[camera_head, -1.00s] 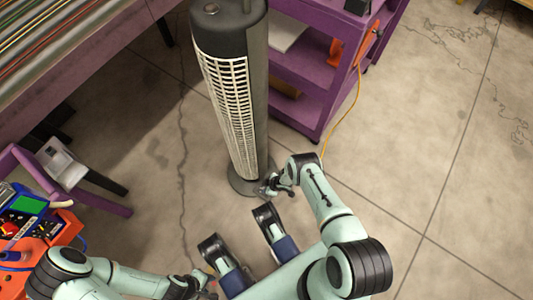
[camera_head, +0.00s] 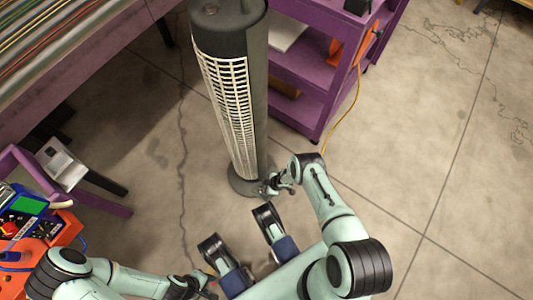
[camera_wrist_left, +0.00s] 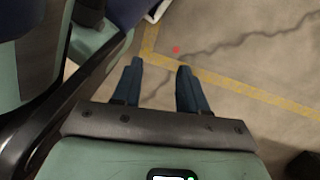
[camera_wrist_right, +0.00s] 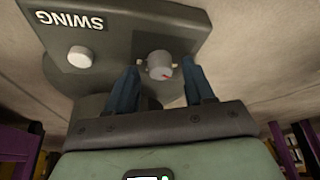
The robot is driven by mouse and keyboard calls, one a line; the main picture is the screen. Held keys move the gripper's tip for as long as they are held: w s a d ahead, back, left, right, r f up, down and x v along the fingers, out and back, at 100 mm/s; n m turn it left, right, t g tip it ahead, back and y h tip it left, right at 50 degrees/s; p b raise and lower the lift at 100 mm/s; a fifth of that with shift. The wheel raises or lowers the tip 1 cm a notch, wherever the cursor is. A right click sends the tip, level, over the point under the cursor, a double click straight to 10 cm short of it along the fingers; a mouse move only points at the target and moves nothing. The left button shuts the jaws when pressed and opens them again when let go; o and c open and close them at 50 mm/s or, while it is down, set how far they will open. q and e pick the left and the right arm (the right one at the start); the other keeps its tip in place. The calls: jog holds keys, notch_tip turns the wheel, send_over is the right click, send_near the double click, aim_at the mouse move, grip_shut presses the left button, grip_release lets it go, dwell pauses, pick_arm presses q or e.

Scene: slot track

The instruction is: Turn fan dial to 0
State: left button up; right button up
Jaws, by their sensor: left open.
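The fan (camera_head: 228,90) is a tall dark tower with a white grille, standing on a round base on the floor. In the right wrist view its grey panel (camera_wrist_right: 120,35) carries the word SWING, a white button (camera_wrist_right: 80,56) and a round grey dial (camera_wrist_right: 159,65) with a red mark. My right gripper (camera_wrist_right: 162,84) is open, its fingertips on either side of the dial; I cannot tell whether they touch it. The dial's numbers cannot be read. In the head view my right gripper (camera_head: 268,187) is low beside the fan's base. My left gripper (camera_wrist_left: 160,72) is open and empty above the floor.
A purple shelf cart (camera_head: 300,70) stands right of the fan, with a yellow cable (camera_head: 352,105) hanging to the floor. A purple table (camera_head: 100,60) is at the upper left. Orange and blue equipment (camera_head: 25,235) is at the lower left. The floor at right is clear.

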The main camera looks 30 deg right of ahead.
pick_arm(q)
jog(key=w+d+r+m+t+p, duration=0.1)
jog(key=w+d+r+t+p, duration=0.2)
jog(key=w+r+p, duration=0.5)
jog(key=shift+w+r+t, duration=0.4)
jog(key=shift+w+r, duration=0.65)
jog(key=shift+r, duration=0.35)
pick_arm(e)
jog(key=v, duration=1.3)
jog(key=shift+r, duration=0.2)
